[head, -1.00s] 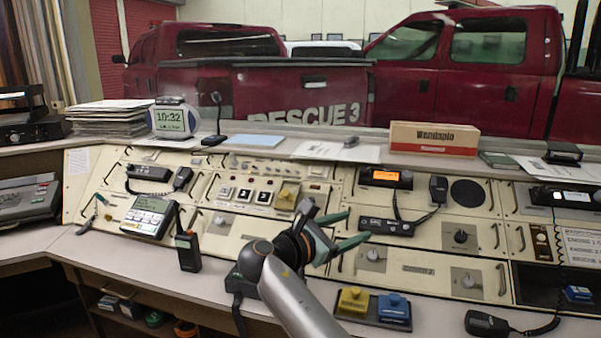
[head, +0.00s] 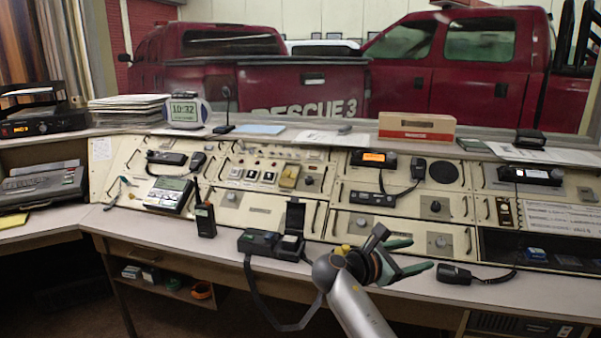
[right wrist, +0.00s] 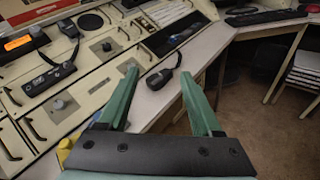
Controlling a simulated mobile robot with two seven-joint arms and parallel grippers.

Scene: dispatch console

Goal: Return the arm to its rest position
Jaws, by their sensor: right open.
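My right gripper (head: 418,258) has green fingers and is open and empty in front of the console's desk edge at the right of centre in the head view. In the right wrist view its two fingers (right wrist: 158,100) stand apart with nothing between them. A black hand microphone (right wrist: 159,79) lies on the desk beyond the fingertips, apart from them; it also shows in the head view (head: 455,274), just right of the fingers. My left gripper is not in view.
The cream console (head: 330,210) holds radios, knobs and handles. A black device with a raised lid (head: 272,243) and a handheld radio (head: 205,219) stand on the desk (head: 150,228). A yellow item (head: 346,248) is partly hidden by my arm. Floor is free at lower left.

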